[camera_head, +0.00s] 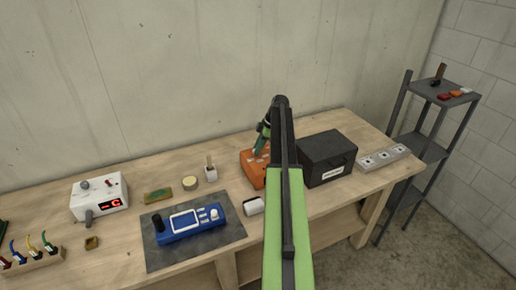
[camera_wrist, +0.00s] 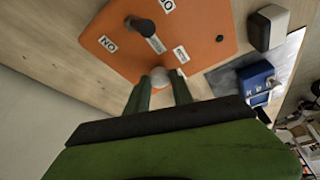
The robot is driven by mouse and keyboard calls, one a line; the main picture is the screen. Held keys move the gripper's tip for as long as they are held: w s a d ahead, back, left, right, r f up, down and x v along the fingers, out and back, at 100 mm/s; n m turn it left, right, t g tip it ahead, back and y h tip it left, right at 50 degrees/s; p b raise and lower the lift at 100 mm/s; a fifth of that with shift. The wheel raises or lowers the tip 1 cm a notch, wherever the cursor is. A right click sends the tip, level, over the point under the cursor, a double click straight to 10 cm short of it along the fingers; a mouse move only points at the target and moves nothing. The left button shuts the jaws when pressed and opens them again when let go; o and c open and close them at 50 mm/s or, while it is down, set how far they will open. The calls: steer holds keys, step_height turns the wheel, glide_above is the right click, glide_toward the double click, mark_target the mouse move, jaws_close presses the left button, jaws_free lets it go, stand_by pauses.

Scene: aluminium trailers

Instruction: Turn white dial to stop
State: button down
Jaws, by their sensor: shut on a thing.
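The white dial (camera_wrist: 160,74) is on the orange box (camera_wrist: 190,35) in the wrist view. My gripper (camera_wrist: 160,84) has its two green fingers on either side of the dial and is shut on it. The fingers hide part of the dial. The box has white labels, a dark knob (camera_wrist: 140,26) and a small dark round button. In the head view the orange box (camera_head: 247,172) stands on the bench, partly behind my arm. My gripper (camera_head: 257,152) reaches down onto it there. The dial cannot be made out in the head view.
A black case (camera_head: 327,158) and a grey socket strip (camera_head: 383,158) stand right of the orange box. A blue meter (camera_head: 188,226) lies on a dark mat (camera_head: 156,256) to the left. A white device (camera_head: 99,197) with a red display stands further left. A wall runs behind the bench.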

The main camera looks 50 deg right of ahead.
steer(key=c, duration=1.1)
jaws_free()
steer(key=p+v, duration=1.6)
steer(key=v, duration=0.1)
steer(key=shift+s+d+r, duration=0.1)
steer(key=shift+s, duration=0.05)
